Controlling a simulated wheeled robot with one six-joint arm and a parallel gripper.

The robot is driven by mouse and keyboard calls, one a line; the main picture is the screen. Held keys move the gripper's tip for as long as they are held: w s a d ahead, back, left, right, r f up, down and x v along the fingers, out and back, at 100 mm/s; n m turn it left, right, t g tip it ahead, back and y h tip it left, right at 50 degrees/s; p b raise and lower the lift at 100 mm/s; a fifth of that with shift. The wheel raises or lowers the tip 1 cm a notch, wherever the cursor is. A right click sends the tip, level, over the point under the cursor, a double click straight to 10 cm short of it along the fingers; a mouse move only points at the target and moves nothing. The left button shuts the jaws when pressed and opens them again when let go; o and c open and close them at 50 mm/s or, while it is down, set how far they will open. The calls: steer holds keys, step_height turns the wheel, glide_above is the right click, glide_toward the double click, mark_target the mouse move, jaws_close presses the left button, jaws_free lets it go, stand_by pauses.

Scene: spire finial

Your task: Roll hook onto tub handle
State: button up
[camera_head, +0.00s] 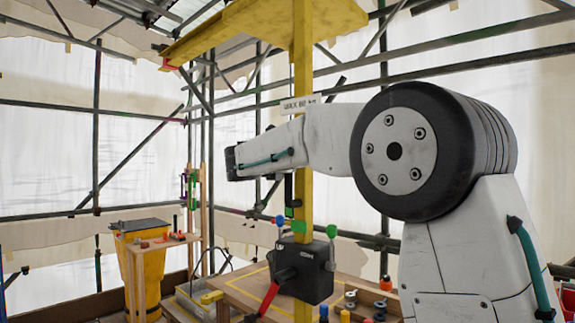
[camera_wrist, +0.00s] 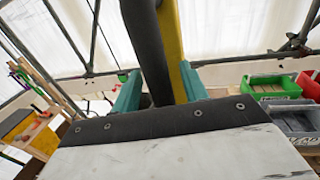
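My gripper (camera_wrist: 161,75) shows in the wrist view as two teal fingers standing apart. A thick dark bar runs up between them, with the yellow post (camera_wrist: 176,45) beside it; a yellow strip shows between the bar and the right finger, and I cannot tell whether the bar touches the left one. In the head view my arm reaches left past the yellow post (camera_head: 303,95); the fingers are not clear there. A small black hook-like piece (camera_head: 289,188) with a green part below hangs against the post. A yellow tub (camera_head: 148,270) with a dark top stands at left; its handle is not clear.
A black control box (camera_head: 305,270) with coloured knobs and a red lever sits at the post, above a wooden bench (camera_head: 240,290). Green (camera_wrist: 262,86) and grey (camera_wrist: 290,120) bins stand at right in the wrist view. Scaffold tubes surround the platform.

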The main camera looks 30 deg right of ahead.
steer(key=shift+a, duration=0.1)
steer(key=v, duration=0.7)
steer(key=shift+s+a, duration=0.25)
steer(key=s+d+f+m+g+y, duration=0.1)
steer(key=s+f+m+g+y, duration=0.2)
steer(key=s+f+m, duration=0.5)
steer(key=s+f+m+g+y, duration=0.35)
steer(key=s+f, duration=0.25)
steer(key=f, duration=0.4)
steer(key=s+a+f+m+y, duration=0.2)
steer(key=s+f+m, duration=0.2)
steer(key=s, duration=0.6)
steer(key=s+a+f+m+g+y, duration=0.1)
steer(key=s+f+m+y, duration=0.2)
steer(key=s, duration=0.7)
steer(key=s+a+f+m+g+y, duration=0.1)
steer(key=s+a+f+m+y, duration=0.1)
steer(key=s+f+m, duration=0.4)
steer(key=s+f+y, duration=0.1)
steer(key=s, duration=0.3)
steer(key=shift+a+f, duration=0.2)
steer(key=shift+a, duration=0.1)
